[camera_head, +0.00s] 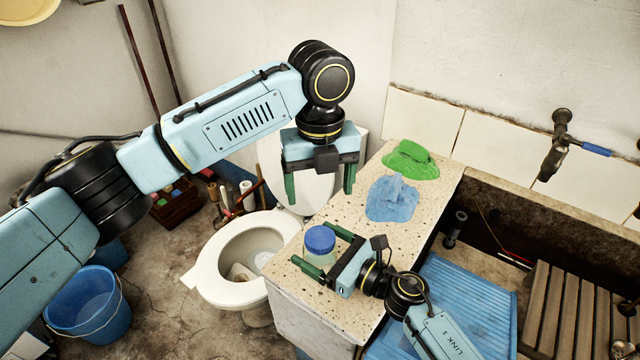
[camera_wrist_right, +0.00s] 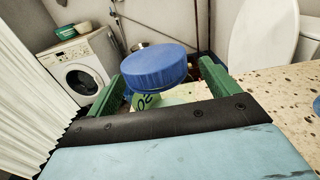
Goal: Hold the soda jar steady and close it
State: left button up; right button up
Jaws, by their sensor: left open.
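The soda jar (camera_head: 319,259) stands upright near the left edge of the speckled counter. Its blue lid (camera_head: 320,239) sits on top; I cannot tell how tightly. In the right wrist view the lid (camera_wrist_right: 155,67) is large, with the pale jar body and part of its label (camera_wrist_right: 146,101) below. My right gripper (camera_head: 310,243) is low at the counter, its green fingers on either side of the jar; it looks open, with a gap beside the right finger in the wrist view. My left gripper (camera_head: 319,188) is open and empty, pointing down, higher than the jar and apart from it.
A blue cloth (camera_head: 391,198) and a green cloth (camera_head: 411,160) lie on the counter (camera_head: 437,190) behind the jar. A toilet (camera_head: 212,265) stands left of the counter. The trough with a blue ribbed board (camera_head: 465,300) and a wooden rack (camera_head: 570,310) is on the right.

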jog(key=shift+o, duration=0.2)
jog(key=shift+d, duration=0.1)
jog(key=v, duration=1.3)
jog(key=shift+s+d+b, duration=0.1)
jog(key=shift+s+b, duration=0.05)
jog(key=shift+b, duration=0.25)
jog(key=shift+s, duration=0.1)
